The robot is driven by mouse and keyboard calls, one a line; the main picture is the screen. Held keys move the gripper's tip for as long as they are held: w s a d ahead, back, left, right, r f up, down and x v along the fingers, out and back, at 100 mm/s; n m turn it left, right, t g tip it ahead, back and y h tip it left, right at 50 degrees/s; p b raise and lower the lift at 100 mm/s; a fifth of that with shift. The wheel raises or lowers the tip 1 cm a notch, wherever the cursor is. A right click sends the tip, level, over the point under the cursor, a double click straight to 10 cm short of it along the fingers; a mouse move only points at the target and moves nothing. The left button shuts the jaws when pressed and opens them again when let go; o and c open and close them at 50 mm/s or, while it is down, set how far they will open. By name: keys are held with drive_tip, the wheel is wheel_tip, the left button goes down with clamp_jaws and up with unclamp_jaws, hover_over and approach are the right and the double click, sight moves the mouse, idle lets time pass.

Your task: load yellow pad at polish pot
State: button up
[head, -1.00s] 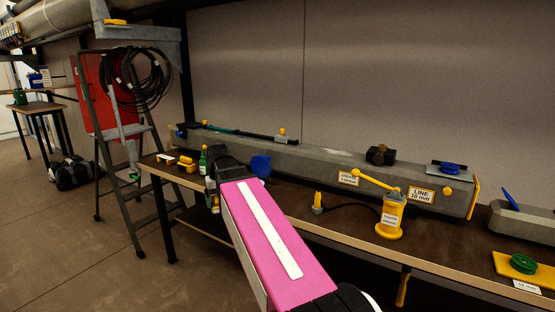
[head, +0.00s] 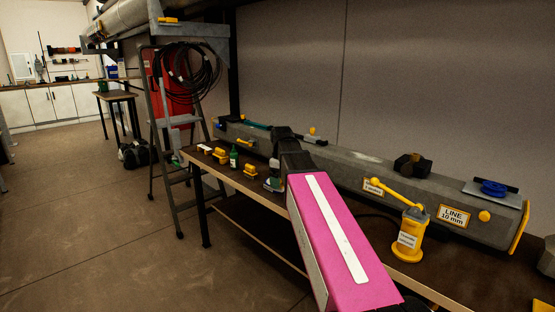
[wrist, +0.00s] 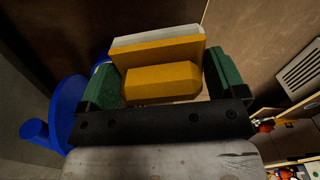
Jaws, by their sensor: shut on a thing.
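In the wrist view my gripper (wrist: 163,88) is shut on a yellow pad (wrist: 160,84) with a pale face, held between its green fingers. A round blue pot (wrist: 68,105) with a side knob is close by on the left, partly behind the left finger. I cannot tell whether the pad touches it. In the head view my gripper (head: 273,180) is low over the left end of the bench, and the held pad is too small to make out there. The blue pot is hidden there behind my arm.
A long grey spar (head: 350,172) runs behind.

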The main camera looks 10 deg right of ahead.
drive_tip(key=w+r+n, duration=0.5)
drive_tip(key=w+n, duration=0.4)
drive_tip(key=n, duration=0.6)
drive_tip(key=shift+w, duration=0.25)
drive_tip(key=shift+f, duration=0.15)
drive_tip(key=shift+f, duration=2.85)
drive_tip(key=shift+f, duration=0.6)
wheel_tip(320, 180, up, 7)
idle(0.5)
idle(0.4)
